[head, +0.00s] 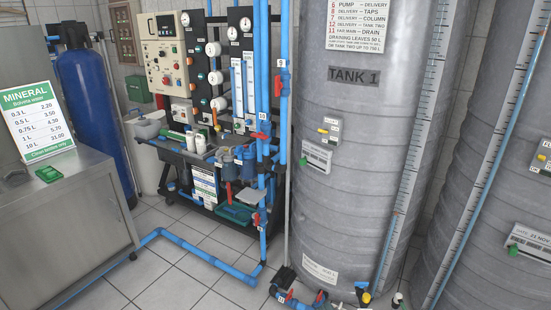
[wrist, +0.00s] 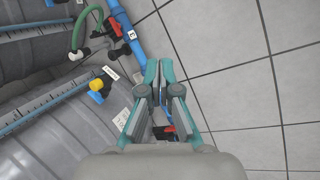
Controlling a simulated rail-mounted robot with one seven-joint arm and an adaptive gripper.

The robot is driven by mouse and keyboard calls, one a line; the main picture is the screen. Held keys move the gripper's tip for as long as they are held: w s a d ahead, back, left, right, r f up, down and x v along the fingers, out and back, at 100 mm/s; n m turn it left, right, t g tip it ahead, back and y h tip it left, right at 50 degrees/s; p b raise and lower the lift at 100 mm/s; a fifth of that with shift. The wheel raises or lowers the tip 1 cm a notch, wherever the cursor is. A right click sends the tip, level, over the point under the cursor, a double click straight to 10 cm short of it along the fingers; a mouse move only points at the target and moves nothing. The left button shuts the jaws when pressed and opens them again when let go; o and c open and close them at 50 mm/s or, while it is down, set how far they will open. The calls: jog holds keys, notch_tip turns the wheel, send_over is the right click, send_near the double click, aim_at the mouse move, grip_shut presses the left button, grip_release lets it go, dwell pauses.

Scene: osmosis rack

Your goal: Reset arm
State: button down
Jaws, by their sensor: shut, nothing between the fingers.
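My gripper (wrist: 159,72) shows in the wrist view with its grey and teal fingers pointing up the picture. The fingertips are together and nothing is between them. Below the fingertips, in the wrist view, are a blue pipe (wrist: 129,30) and grey floor tiles (wrist: 240,65). My gripper does not show in the head view.
A large grey tank marked TANK 1 (head: 350,150) stands right of the osmosis rack (head: 200,100). Another grey tank (head: 500,200) stands at the far right. A blue pipe (head: 200,262) runs along the floor. A steel counter (head: 70,220) is at left. Floor right of my gripper is clear.

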jog(key=s+a+f+m+g+y, duration=0.1)
jog(key=s+a+f+m+g, duration=0.1)
jog(key=s, duration=0.9)
jog(key=s+a+f+m+g+y, duration=0.2)
jog(key=s+a, duration=0.1)
jog(key=s, duration=0.8)
jog(key=s+a+f+m+g+y, duration=0.2)
jog(key=s+a+g, duration=0.1)
jog(key=s, duration=0.8)
jog(key=shift+s+f, duration=0.25)
